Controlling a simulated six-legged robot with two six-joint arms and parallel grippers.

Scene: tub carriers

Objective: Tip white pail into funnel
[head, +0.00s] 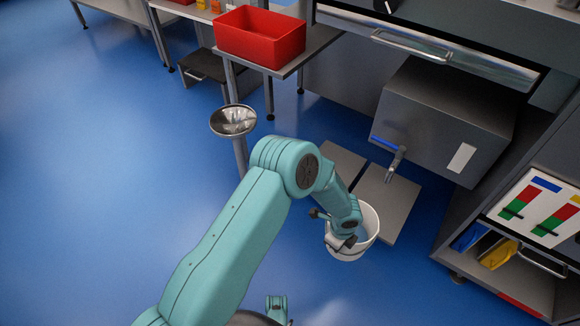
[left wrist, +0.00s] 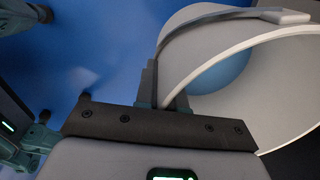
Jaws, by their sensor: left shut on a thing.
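The white pail (head: 368,222) is upright in front of the tap, at the end of my left arm in the head view. My left gripper (head: 343,240) is shut on the pail's near left side. In the left wrist view the gripper (left wrist: 165,95) meets the pail's rim, and the pail (left wrist: 285,85) fills the right side, with a grey handle across the top. Something blue shows inside the pail. Whether its base touches the floor is hidden. The metal funnel (head: 233,120) stands on a thin post to the left, apart from the pail. My right gripper is not in view.
A grey box with a tap (head: 396,158) stands behind the pail, with grey floor plates (head: 388,200) beneath. A red tub (head: 260,38) sits on a bench behind the funnel. A shelf unit (head: 520,235) stands at right. Blue floor is clear at left.

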